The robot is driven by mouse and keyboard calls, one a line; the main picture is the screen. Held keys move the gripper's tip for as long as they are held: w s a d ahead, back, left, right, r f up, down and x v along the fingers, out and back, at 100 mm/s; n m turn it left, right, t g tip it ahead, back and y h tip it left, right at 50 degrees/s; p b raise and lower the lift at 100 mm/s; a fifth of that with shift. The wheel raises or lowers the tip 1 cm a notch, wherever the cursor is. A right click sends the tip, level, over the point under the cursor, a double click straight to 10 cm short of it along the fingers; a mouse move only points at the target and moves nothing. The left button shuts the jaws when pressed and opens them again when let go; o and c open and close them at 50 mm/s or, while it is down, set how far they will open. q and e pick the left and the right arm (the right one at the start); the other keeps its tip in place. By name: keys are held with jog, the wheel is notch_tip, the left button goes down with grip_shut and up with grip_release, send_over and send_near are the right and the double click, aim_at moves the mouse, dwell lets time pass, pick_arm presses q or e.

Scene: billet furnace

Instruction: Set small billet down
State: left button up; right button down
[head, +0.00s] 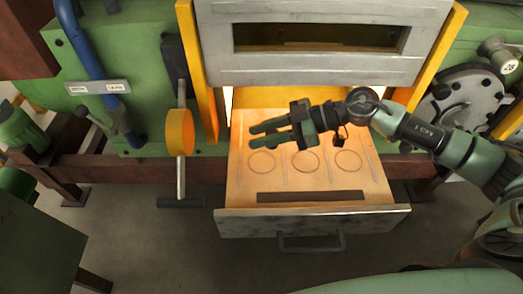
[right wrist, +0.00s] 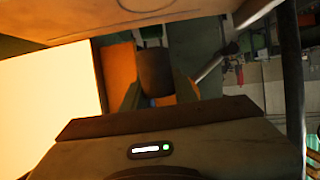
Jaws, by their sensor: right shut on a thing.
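My right gripper (head: 254,135) reaches in from the right over the open drawer (head: 330,212) below the furnace. In the right wrist view its fingers (right wrist: 158,90) are shut on the small billet (right wrist: 156,70), a short dark cylinder. In the head view I cannot make out the billet clearly between the fingers. The drawer floor bears three ring outlines: left (head: 262,163), middle (head: 305,162) and right (head: 348,161). All three rings look empty. The fingers show above the left ring; their height over it is hard to tell. My left gripper is not in view.
The furnace door (head: 320,70) stands right above the drawer, between yellow posts. A lever with a yellow disc (head: 180,132) stands left of the drawer. A dark bar (head: 310,196) lies along the drawer's front. A bright glowing area (right wrist: 50,95) fills the left of the wrist view.

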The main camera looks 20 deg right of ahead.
aim_at(262, 162)
jog(key=f, duration=0.3)
jog(key=shift+s+a, duration=0.1)
jog(key=shift+s, duration=0.15)
jog(key=shift+w+f+p, duration=0.2)
jog(key=shift+f+p, duration=0.15)
jog(key=shift+f, duration=1.55)
jog(key=c, duration=1.1)
grip_release()
jog(key=b+v, duration=0.2)
jog(key=v, duration=0.9)
jog(key=shift+f+b, duration=0.1)
jog(key=shift+b, duration=0.2)
jog(key=shift+s+d+r, duration=0.15)
jog(key=shift+d+r, duration=0.2)
jog(key=shift+d, duration=0.2)
